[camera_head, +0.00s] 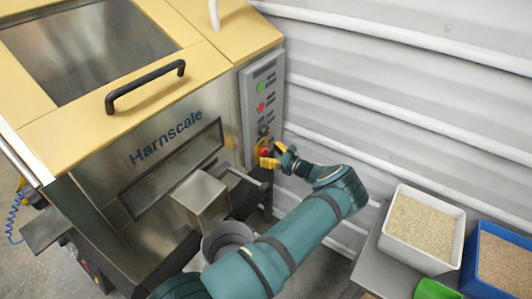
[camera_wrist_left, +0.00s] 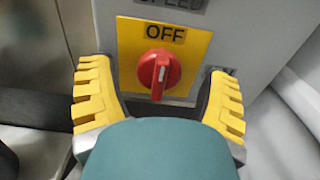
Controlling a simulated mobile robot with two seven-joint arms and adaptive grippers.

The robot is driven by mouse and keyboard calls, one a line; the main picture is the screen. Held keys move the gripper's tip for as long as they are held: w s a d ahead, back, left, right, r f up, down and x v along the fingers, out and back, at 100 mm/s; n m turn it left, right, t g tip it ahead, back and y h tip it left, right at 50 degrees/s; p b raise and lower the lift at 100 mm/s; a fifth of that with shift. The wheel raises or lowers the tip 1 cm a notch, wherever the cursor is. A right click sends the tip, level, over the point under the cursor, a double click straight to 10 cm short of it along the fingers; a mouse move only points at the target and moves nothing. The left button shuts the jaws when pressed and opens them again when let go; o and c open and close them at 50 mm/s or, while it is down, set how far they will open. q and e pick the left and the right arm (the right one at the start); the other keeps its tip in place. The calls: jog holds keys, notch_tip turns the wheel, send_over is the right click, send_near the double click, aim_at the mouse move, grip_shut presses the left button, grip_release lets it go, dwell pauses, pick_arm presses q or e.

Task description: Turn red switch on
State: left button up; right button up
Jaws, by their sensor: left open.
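The red switch (camera_wrist_left: 158,72) is a round knob with a raised grip on a yellow plate (camera_wrist_left: 190,52), with the label OFF above it. A white mark shows on the lower part of its grip. My left gripper (camera_wrist_left: 160,98) is open, its yellow fingers on either side of the knob and apart from it. In the head view the left gripper (camera_head: 268,157) is at the lower end of the machine's control panel (camera_head: 248,100), and the switch (camera_head: 265,152) is partly hidden by it. My right gripper is out of view.
The Harnscale machine (camera_head: 165,110) stands on the left, with a black handle (camera_head: 145,87) on its lid. A grey bucket (camera_head: 226,236) is below its chute. A white bin (camera_head: 421,228) and a blue bin (camera_head: 500,262) of grain stand on the right. A ribbed wall (camera_head: 400,90) is behind.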

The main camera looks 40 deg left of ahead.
pick_arm(q)
jog(key=shift+a, duration=0.7)
jog(key=shift+s, duration=0.1)
jog(key=c, duration=1.1)
jog(key=shift+c, duration=0.2)
